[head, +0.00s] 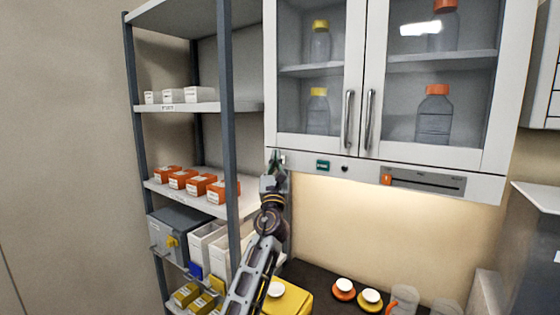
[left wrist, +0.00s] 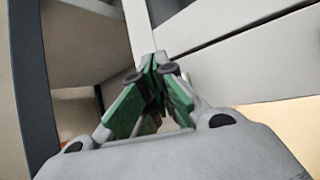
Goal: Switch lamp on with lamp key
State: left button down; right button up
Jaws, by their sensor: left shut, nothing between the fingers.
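My left gripper (head: 276,162) is raised to the left end of the grey strip (head: 300,160) along the bottom of the wall cabinet. Its green fingers are shut and empty. In the left wrist view the closed fingertips (left wrist: 158,62) point at the white cabinet's lower corner; I cannot tell whether they touch it. The wall (head: 400,215) under the cabinet glows warm. My right gripper is out of view.
A grey shelf rack (head: 228,110) with boxes stands close to the left of my arm. Glass cabinet doors (head: 318,75) with bottles are above. A dark counter (head: 320,281) below holds a yellow box (head: 295,298) and orange and yellow lids.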

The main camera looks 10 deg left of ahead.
pick_arm(q)
jog(key=shift+s+a+r+p, duration=0.1)
jog(key=shift+s+a+p, duration=0.05)
jog(key=shift+s+p, duration=0.3)
jog(key=shift+s, duration=0.1)
jog(key=s+p, duration=0.1)
jog(key=s, duration=0.1)
jog(key=s+a+p, duration=0.2)
jog(key=s+p, duration=0.1)
jog(key=shift+s, duration=0.3)
dwell(0.6)
dwell(0.4)
